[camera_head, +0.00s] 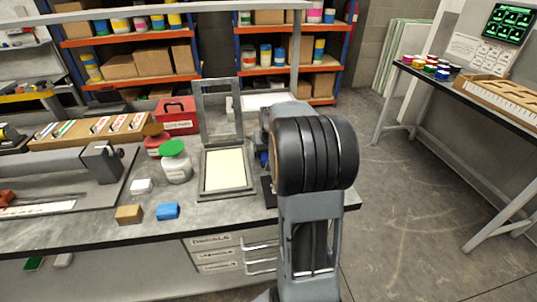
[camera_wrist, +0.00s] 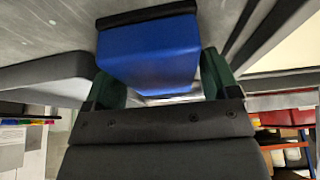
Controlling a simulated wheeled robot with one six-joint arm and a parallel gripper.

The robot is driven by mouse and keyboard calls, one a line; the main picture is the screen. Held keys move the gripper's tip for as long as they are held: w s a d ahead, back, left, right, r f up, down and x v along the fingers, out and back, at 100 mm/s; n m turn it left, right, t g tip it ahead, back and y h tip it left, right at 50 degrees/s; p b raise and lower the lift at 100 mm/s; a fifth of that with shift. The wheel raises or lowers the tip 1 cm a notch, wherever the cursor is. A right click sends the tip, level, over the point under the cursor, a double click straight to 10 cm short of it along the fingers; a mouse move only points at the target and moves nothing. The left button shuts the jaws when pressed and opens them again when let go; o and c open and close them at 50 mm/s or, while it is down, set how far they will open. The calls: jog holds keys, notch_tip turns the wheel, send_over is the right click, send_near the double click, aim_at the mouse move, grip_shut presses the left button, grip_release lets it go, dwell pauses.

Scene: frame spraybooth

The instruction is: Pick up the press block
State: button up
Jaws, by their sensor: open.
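A blue block with a black edge, which looks like the press block (camera_wrist: 150,50), fills the middle of the wrist view. My gripper (camera_wrist: 163,77) is open, with one green-padded finger on each side of the block's lower part in that view. I cannot tell whether the fingers touch it. In the head view a bit of blue (camera_head: 264,158) shows beside my arm, above a black base (camera_head: 269,191) at the bench's right end. My arm hides most of the gripper and block there.
Left of my arm a hinged frame (camera_head: 205,187) stands open on the bench (camera_head: 85,237). Further left are a green-lidded jar (camera_head: 177,168), a white block (camera_head: 141,186), a tan block (camera_head: 129,214) and another blue block (camera_head: 168,211). The floor to the right is clear.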

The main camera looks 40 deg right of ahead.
jog(key=shift+f, duration=0.2)
jog(key=c, duration=0.8)
jog(key=shift+o, duration=0.2)
jog(key=shift+r, duration=0.1)
jog(key=shift+r, duration=0.45)
notch_tip(320, 180, up, 3)
jog(key=shift+f, duration=0.15)
jog(key=s+d+r, duration=0.7)
jog(key=s+r, duration=0.2)
jog(key=s, duration=0.2)
jog(key=shift+s+d+r, duration=0.35)
jog(key=shift+s, duration=0.05)
